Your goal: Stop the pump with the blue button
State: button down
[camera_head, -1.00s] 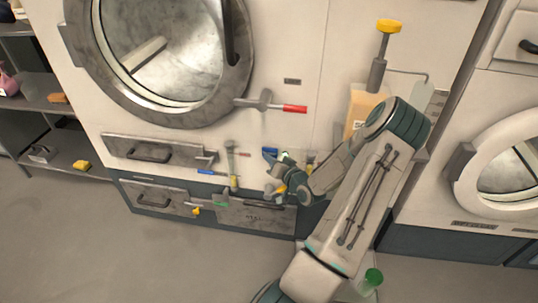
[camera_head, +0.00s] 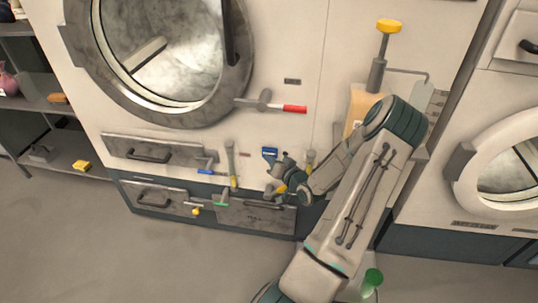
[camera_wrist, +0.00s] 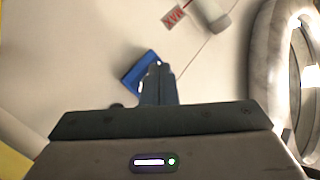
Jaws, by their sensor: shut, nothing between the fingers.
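The blue button (camera_head: 270,152) sits on the pale front panel of the large machine, below the red-tipped lever. It also shows in the wrist view (camera_wrist: 134,77) as a blue square block, partly covered by my fingers. My gripper (camera_wrist: 157,68) is shut and empty, with its fingertips over the right part of the blue button in that view. I cannot tell whether they touch it. In the head view my gripper (camera_head: 272,178) is just below the button, by the panel.
A red-tipped lever (camera_head: 292,109) juts out above the button. Several small valve handles, one yellow (camera_head: 233,182) and one green (camera_head: 220,204), stand to the left and below. A round door (camera_head: 170,55) is at upper left.

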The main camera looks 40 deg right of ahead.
jog(key=s+a, duration=0.4)
jog(key=shift+a, duration=0.3)
dwell(0.3)
